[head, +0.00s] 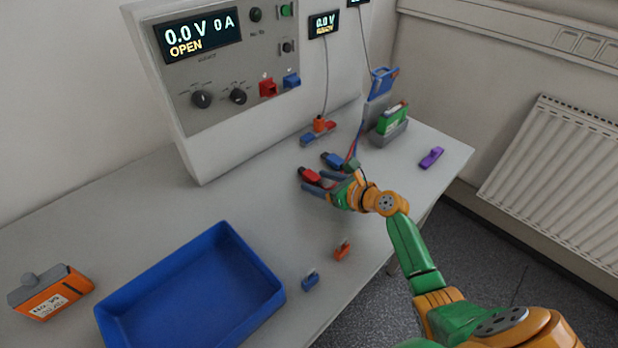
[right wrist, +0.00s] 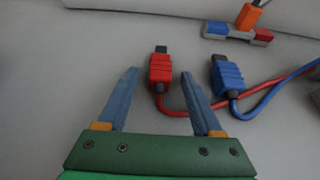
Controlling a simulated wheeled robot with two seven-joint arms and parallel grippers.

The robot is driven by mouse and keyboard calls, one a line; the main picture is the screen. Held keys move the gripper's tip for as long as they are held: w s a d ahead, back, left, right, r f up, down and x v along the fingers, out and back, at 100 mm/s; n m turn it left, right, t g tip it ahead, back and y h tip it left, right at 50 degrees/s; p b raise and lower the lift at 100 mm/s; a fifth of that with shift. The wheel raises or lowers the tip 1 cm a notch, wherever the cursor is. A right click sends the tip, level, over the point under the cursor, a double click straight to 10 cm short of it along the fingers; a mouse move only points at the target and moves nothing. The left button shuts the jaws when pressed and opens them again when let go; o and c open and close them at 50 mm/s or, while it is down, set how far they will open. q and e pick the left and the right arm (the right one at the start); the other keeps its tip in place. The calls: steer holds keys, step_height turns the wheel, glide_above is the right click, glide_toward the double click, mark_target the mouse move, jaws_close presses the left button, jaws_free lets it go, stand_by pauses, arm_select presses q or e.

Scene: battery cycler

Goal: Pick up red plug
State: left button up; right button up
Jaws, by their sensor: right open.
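The red plug (head: 311,175) lies on the table with its cable running off to the right. In the right wrist view the red plug (right wrist: 160,72) lies just ahead of and between the open finger tips, with its dark tip pointing away. My right gripper (head: 318,182) is open and empty, low over the table beside the red plug. It also shows in the right wrist view (right wrist: 160,75). My left gripper is not in view.
A blue plug (right wrist: 228,75) lies close to the right of the red one. A red-and-blue holder (head: 318,133) stands behind. A blue tray (head: 270,268), orange battery (head: 52,292), small orange clip (head: 342,250) and blue clip (head: 311,281) lie nearer. The cycler (head: 215,125) stands at the back.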

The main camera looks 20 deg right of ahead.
steer(key=shift+s+r, duration=0.15)
steer(key=shift+s, duration=0.05)
steer(key=c, duration=0.6)
jaws_close()
steer(key=shift+r, duration=0.4)
step_height(320, 180, up, 4)
steer(key=shift+s+a+f+p, duration=0.15)
steer(key=shift+f+p, duration=0.05)
steer(key=shift+p, duration=0.8)
steer(key=s+a+r+p, duration=0.3)
steer(key=s+a+r, duration=0.3)
steer(key=s, duration=0.6)
step_height(320, 180, up, 3)
steer(key=shift+f, duration=0.2)
